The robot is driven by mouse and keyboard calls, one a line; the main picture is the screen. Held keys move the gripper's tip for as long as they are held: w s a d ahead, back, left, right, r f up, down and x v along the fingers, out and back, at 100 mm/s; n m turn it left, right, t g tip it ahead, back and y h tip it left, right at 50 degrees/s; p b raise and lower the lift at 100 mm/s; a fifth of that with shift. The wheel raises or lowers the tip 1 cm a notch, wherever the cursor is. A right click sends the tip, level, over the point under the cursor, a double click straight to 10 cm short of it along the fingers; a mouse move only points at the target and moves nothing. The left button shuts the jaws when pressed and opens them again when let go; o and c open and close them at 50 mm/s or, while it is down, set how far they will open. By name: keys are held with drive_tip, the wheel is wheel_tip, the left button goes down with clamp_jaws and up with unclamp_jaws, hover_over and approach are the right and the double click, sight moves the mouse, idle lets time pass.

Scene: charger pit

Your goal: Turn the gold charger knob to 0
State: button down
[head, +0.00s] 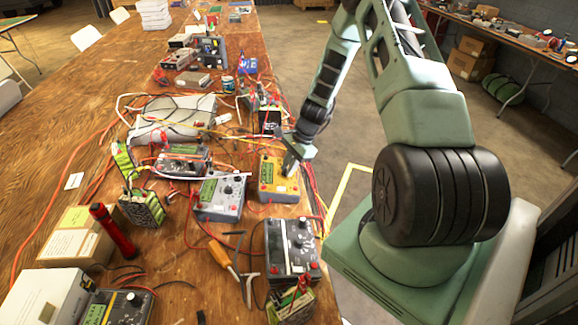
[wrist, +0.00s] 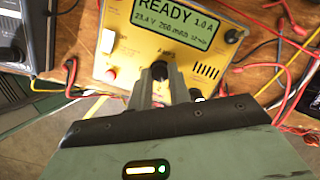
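The gold charger (head: 278,182) stands on the wooden bench near its right edge. In the wrist view, the gold charger (wrist: 190,52) has a lit green screen (wrist: 172,20) reading READY and 1.0 A. Its black knob (wrist: 159,70) sits below the screen. My gripper (wrist: 161,76) has its fingers apart, with the knob between their tips. Whether both fingers press on the knob is unclear. The fingers cover the lower part of the knob, and its pointer cannot be read. In the head view, my gripper (head: 292,166) reaches the charger's right side and hides its knob.
A grey charger (head: 220,197) stands left of the gold one, and a dark grey unit (head: 292,248) stands nearer. Red and yellow cables lie around. A red button (wrist: 110,74) is left of the knob.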

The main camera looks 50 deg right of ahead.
idle(0.3)
drive_tip(key=shift+w+n+g+b, duration=0.1)
drive_tip(key=shift+n+g+b, duration=0.25)
drive_tip(key=shift+n, duration=1.1)
drive_tip(key=shift+w+n+g+b, duration=0.1)
drive_tip(key=shift+n+g+b, duration=0.25)
drive_tip(key=shift+n, duration=1.1)
drive_tip(key=c, duration=1.3)
unclamp_jaws()
drive_tip(key=b+v, duration=0.2)
drive_tip(key=v, duration=1.5)
drive_tip(key=shift+r, duration=0.2)
drive_tip(key=shift+d, duration=0.15)
